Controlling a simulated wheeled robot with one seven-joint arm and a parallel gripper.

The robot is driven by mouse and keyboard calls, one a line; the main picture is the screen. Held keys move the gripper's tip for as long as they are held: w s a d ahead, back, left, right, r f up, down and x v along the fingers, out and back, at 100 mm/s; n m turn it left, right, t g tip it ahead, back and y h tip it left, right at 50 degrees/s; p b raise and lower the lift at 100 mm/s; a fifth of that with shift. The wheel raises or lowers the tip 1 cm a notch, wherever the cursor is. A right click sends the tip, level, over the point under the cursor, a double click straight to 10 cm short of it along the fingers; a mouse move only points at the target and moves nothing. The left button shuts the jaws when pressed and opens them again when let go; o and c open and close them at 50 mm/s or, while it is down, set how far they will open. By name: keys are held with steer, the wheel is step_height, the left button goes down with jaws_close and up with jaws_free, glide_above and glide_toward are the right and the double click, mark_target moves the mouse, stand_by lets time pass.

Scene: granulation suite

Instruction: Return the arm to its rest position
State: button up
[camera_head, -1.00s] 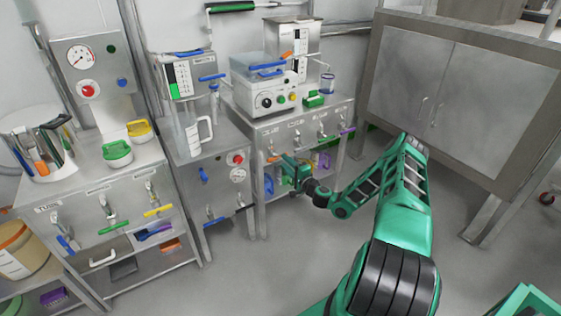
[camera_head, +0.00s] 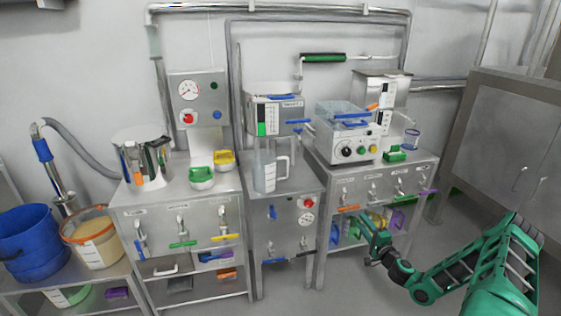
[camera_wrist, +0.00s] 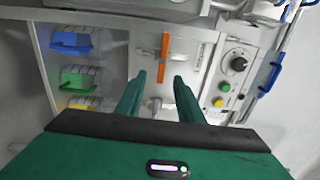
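My gripper (camera_head: 369,237) is at the end of my green arm, low in front of the right-hand steel bench in the head view. Ahead of the fingers is an orange handle (camera_wrist: 164,58) on the bench front, in line with the gap. The fingers do not appear closed on it; whether they touch it I cannot tell. The same orange handle (camera_head: 348,208) is just above my gripper in the head view.
The right bench (camera_head: 425,166) carries a machine with knobs (camera_head: 350,151). Blue (camera_wrist: 72,41), green (camera_wrist: 78,78) and yellow bins sit beside the handle in the wrist view. A grey cabinet (camera_head: 510,140) stands at the right. Floor between bench and cabinet is clear.

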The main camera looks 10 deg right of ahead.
steer(key=s+a+r+n+g+y, duration=0.3)
steer(key=a+r+n+g, duration=0.2)
steer(key=a+n, duration=0.2)
steer(key=s+a+r+n+g+y, duration=0.35)
steer(key=a+n+g, duration=0.2)
steer(key=a, duration=0.25)
steer(key=s+r+g+h, duration=0.2)
steer(key=s+r, duration=0.6)
steer(key=s, duration=0.6)
steer(key=s+d+r+g+h, duration=0.1)
steer(key=s+r+g+h, duration=0.1)
steer(key=s+r, duration=0.6)
steer(key=s+d+r+m+g+h, duration=0.1)
steer(key=s+r+g+h, duration=0.2)
steer(key=s+r, duration=0.5)
steer(key=s, duration=1.2)
steer(key=shift+r, duration=0.15)
steer(key=shift+g, duration=0.25)
